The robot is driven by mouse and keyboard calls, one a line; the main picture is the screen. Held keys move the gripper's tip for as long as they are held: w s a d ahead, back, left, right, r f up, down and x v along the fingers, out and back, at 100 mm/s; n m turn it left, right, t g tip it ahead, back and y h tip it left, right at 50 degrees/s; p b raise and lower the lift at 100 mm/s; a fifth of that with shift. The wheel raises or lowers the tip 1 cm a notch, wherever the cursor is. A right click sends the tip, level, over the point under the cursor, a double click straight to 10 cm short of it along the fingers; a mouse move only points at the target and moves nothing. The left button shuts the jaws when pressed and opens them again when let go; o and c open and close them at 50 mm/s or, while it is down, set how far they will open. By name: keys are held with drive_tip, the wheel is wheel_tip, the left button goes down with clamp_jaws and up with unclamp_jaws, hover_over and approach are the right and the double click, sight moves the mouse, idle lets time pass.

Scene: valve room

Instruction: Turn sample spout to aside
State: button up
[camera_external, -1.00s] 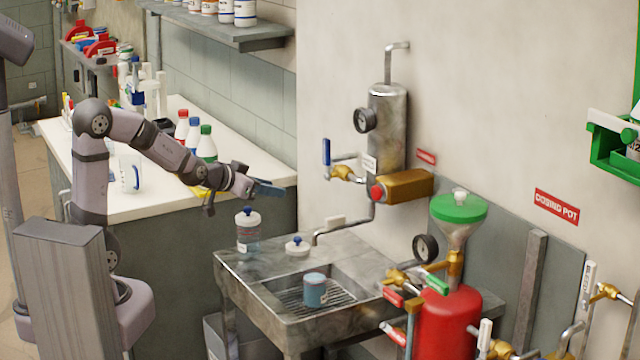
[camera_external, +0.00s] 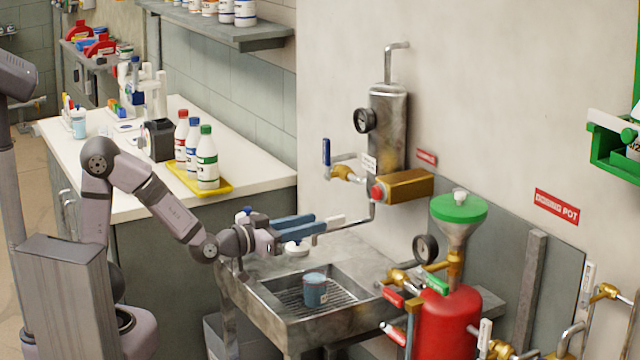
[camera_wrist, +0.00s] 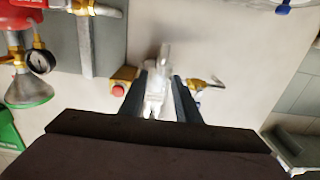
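The sample spout (camera_external: 358,221) is a thin grey pipe that bends down from below the metal cylinder (camera_external: 388,130) and reaches left over the sink. A white grip (camera_external: 335,221) sits on it. My gripper (camera_external: 319,222) is open, its two blue fingers apart and pointing right, with their tips close to the white grip. In the wrist view my gripper (camera_wrist: 163,78) has a finger on each side of a pale, blurred shape, probably the spout. I cannot tell whether the fingers touch it. The spout's outlet end is partly hidden by the fingers.
The sink (camera_external: 270,292) holds a blue cup (camera_external: 315,289). The red dosing pot (camera_external: 447,325) stands to the right.

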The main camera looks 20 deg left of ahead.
sight(336, 217)
drive_tip(key=shift+p+x, duration=0.5)
drive_tip(key=shift+x, duration=3.2)
clamp_jaws()
